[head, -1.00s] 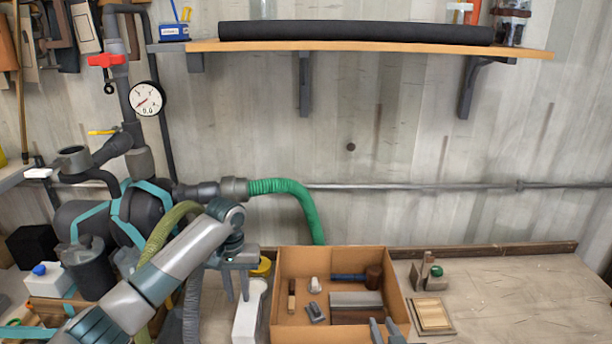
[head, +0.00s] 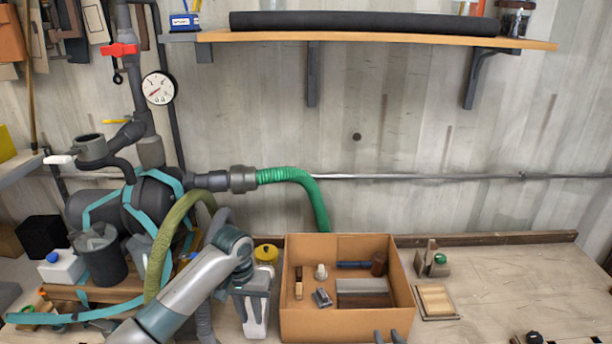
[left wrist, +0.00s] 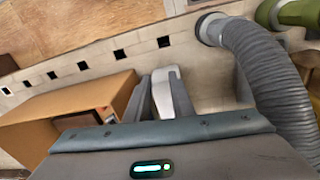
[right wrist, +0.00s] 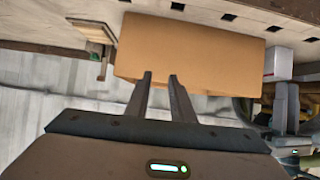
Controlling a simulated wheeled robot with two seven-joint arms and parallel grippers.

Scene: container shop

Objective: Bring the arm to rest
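My left gripper (head: 255,312) is low over the bench, just left of the brown box. Its fingers are apart, with a white container (head: 256,322) showing between or behind them; I cannot tell whether they touch it. In the left wrist view, the white container (left wrist: 163,88) again shows between the left gripper's fingers (left wrist: 160,92). My right gripper (head: 388,337) shows only its fingertips at the bottom edge, in front of the box. In the right wrist view its fingers (right wrist: 160,76) are apart and empty, with the box wall beyond.
The open brown box (head: 300,325) holds a mallet (head: 376,264), a grey-brown block (head: 362,292) and small pieces. A wooden tray (head: 436,300) lies right of it. A tank with a green hose (head: 310,195) stands left. The bench at right is mostly clear.

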